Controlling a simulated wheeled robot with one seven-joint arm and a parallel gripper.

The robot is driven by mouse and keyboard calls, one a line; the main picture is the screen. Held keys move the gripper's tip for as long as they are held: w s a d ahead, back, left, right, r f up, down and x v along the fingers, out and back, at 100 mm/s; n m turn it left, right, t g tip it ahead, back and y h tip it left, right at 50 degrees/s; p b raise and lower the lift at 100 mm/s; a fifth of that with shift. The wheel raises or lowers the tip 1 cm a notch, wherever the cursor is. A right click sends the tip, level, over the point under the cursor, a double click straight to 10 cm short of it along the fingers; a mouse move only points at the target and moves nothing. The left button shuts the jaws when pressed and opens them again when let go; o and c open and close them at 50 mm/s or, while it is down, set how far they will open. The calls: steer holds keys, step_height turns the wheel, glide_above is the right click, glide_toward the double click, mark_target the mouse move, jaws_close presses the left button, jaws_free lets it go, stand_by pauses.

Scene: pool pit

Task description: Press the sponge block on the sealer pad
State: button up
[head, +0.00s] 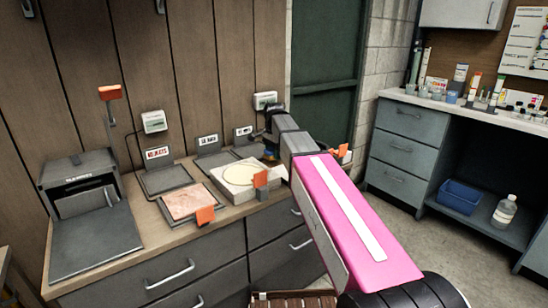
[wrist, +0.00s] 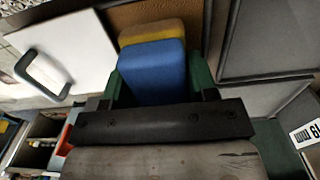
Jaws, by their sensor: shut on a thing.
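My gripper (wrist: 155,78) is shut on the sponge block (wrist: 152,68), which has a blue part and a yellow part, in the wrist view. The green fingers sit on either side of it. In the head view my gripper (head: 269,147) is over the right part of the wooden counter, and a small bit of blue and yellow shows below it. Dark pads with label cards lie along the back of the counter; the signs are too small to read surely, so I cannot tell which is the sealer pad. A dark pad (wrist: 262,40) lies right of the block in the wrist view.
A pale block with a round top (head: 238,176) and a pinkish slab (head: 187,203) lie near the counter's front. Orange flags (head: 205,215) stick up along the edge. A side bench (head: 470,115) stands at the right.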

steer(key=shift+r, duration=1.95)
